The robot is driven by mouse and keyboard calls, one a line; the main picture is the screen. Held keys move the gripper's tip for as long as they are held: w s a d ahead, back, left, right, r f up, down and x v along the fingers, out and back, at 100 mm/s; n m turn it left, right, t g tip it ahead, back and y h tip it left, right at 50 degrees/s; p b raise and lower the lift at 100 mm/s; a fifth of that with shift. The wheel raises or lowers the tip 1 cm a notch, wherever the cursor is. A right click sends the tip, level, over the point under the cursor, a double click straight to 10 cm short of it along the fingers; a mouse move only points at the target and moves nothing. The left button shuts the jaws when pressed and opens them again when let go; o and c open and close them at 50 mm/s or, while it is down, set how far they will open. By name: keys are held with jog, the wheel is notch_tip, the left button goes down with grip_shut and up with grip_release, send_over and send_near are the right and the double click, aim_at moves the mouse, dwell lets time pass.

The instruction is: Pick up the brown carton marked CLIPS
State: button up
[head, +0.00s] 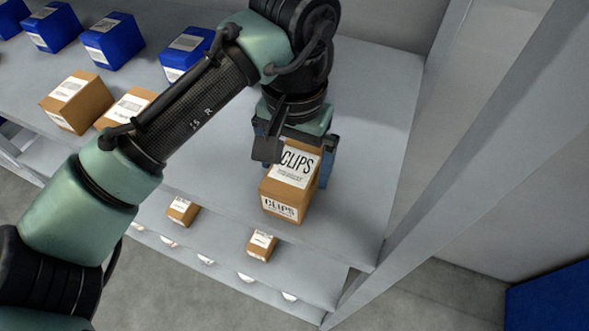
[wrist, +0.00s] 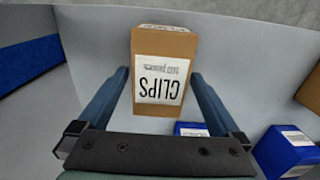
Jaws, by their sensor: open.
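The brown carton marked CLIPS (head: 289,188) stands upright on the grey shelf, near its front edge and right end. White labels show on its top and front. In the wrist view the carton (wrist: 163,108) sits ahead of my gripper, its top label upside down. My gripper (head: 300,165) is open above the carton, with one blue finger showing to the right of it. In the wrist view the two fingers (wrist: 163,92) lie on either side of the carton, with visible gaps. I cannot tell how far down the fingers reach beside it.
Blue boxes (head: 112,43) and brown boxes (head: 75,102) stand on the same shelf to the left. Smaller cartons (head: 262,245) stand on a lower shelf. A grey upright (head: 440,150) bounds the right side.

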jog(key=shift+f, duration=0.35)
jog(key=shift+c, duration=0.3)
jog(key=c, duration=1.3)
jog(key=shift+o, duration=0.2)
